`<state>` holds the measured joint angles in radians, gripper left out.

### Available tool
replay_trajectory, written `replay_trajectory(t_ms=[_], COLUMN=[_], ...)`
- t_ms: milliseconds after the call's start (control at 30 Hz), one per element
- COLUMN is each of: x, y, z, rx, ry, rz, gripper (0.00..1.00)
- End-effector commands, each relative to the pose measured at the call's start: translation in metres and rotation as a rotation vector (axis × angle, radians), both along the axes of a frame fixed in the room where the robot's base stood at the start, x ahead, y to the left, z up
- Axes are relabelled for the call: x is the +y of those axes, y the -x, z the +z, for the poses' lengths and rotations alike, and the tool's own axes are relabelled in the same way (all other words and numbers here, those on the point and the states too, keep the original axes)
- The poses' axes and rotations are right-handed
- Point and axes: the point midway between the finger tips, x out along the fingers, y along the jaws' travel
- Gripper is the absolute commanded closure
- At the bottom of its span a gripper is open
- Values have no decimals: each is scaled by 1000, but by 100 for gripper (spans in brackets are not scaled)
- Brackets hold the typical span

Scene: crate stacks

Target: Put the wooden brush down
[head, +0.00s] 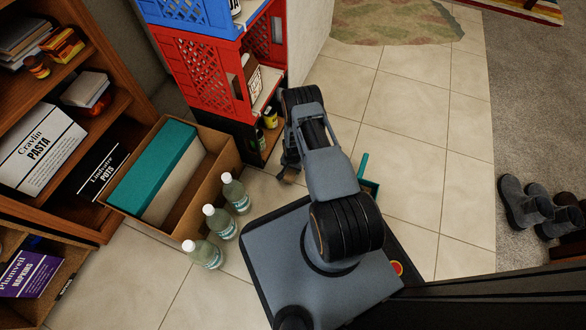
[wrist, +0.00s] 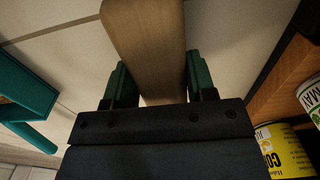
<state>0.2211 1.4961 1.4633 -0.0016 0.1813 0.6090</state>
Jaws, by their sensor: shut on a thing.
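The wooden brush (wrist: 148,40) shows in the wrist view as a pale, smooth wooden piece between the two green finger pads of my gripper (wrist: 157,80). My gripper is shut on it. The brush runs away from the jaws past the top edge, so its far end is out of view. In the head view my gripper (head: 290,168) hangs down in front of the crate stack, and only a small brown bit of the brush (head: 288,178) shows. I cannot tell whether the brush touches the floor.
A teal dustpan (head: 363,166) lies on the tiles beside my arm; a teal piece shows in the wrist view (wrist: 25,90). Several bottles (head: 235,193) stand by a cardboard box (head: 215,173). Tiles (head: 415,120) are clear at right.

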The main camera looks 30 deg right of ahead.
Motion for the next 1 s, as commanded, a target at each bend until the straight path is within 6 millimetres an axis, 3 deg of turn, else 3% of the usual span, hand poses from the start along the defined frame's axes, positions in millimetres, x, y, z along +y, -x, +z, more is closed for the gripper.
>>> replay_trajectory(t_ms=[200, 233, 467, 767, 1000], x=[0, 0, 0, 0, 0], y=[0, 0, 0, 0, -1], z=[-3, -3, -3, 0, 38], rx=[0, 0, 0, 0, -1], ry=[0, 0, 0, 0, 0], rz=[0, 0, 0, 0, 0], gripper=[68, 47, 25, 24, 24])
